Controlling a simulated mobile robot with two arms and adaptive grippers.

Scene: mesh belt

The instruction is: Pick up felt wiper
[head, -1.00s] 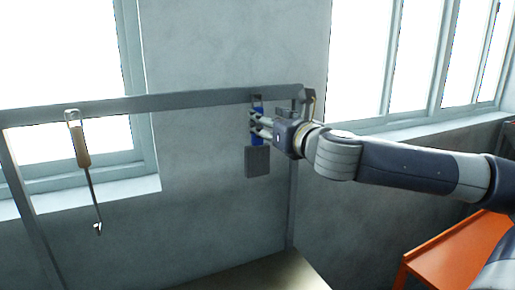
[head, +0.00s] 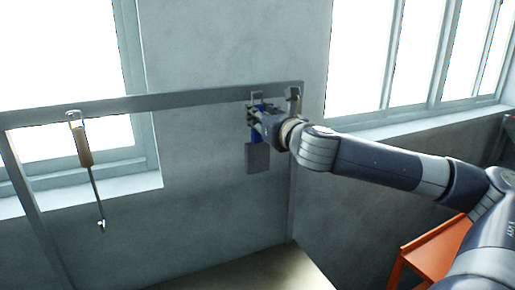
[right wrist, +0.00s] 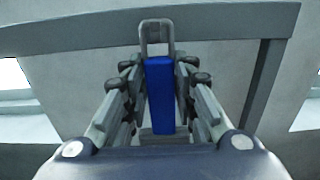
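The felt wiper has a blue handle (head: 257,136), a grey metal loop on top and a flat dark grey pad (head: 258,158) below. It hangs upright at the right end of a grey rail. My right gripper (head: 254,117) reaches it from the right, its fingers around the blue handle. In the right wrist view the blue handle (right wrist: 160,95) stands between the fingers of my right gripper (right wrist: 160,78), which look closed against both its sides. The loop shows above it, in front of the rail. My left gripper is not in view.
The grey rail (head: 190,98) runs across a frame with upright posts. A tool with a tan handle and thin shaft (head: 85,155) hangs at its left. A pale surface (head: 250,272) lies below. An orange piece (head: 430,250) stands at the lower right. Windows are behind.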

